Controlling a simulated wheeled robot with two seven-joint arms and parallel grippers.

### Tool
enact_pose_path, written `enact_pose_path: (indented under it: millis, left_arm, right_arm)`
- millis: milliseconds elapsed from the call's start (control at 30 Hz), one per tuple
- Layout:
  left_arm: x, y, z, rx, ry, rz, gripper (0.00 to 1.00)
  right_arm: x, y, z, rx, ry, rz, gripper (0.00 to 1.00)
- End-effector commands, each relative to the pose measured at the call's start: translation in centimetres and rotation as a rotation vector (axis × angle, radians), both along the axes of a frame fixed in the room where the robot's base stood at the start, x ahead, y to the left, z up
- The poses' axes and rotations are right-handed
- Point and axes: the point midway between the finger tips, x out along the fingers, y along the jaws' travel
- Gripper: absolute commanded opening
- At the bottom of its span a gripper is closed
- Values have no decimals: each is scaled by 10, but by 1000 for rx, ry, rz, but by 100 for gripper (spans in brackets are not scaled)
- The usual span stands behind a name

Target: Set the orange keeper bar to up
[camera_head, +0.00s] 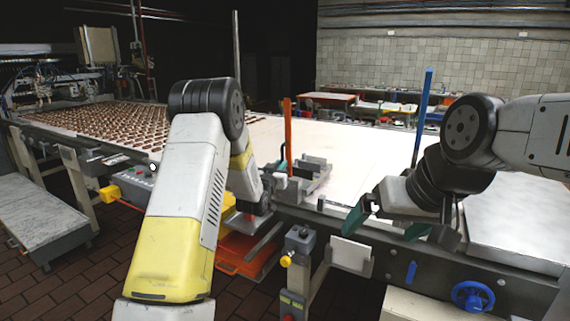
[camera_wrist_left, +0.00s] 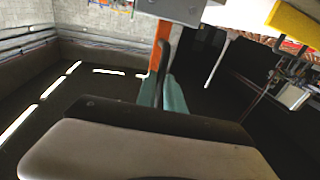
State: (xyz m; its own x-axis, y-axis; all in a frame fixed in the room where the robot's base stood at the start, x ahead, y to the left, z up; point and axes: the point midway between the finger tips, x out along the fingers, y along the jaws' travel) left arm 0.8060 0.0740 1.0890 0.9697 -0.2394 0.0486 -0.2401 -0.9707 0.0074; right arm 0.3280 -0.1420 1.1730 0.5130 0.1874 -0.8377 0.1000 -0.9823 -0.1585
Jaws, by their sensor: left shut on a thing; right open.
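The orange keeper bar (camera_head: 288,128) stands about upright at the near edge of the pale conveyor belt in the head view.
The belt (camera_head: 340,145) carries many brown pieces at the left and is bare in the middle. Grey brackets (camera_head: 315,172) stand beside the orange bar. A blue handwheel (camera_head: 472,297), a control box (camera_head: 299,240) and an orange tray (camera_head: 235,262) are at the front.

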Motion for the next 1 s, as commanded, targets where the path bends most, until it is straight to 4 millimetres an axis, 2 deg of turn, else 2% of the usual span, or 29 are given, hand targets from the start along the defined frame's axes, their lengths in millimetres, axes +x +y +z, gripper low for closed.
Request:
enact_pose_path:
  millis: [633,667,767,1000]
  left_arm:
    - [-3,2,-5,-22,-47,2,0]
    - [-3,2,-5,-22,-47,2,14]
    - [-3,2,-5,-22,-47,1,34]
    - [-3,2,-4,-22,-48,0,34]
  right_arm:
    - [0,0,0,0,0,0,100]
    - [0,0,0,0,0,0,100]
    - [0,0,0,0,0,0,100]
    - [0,0,0,0,0,0,100]
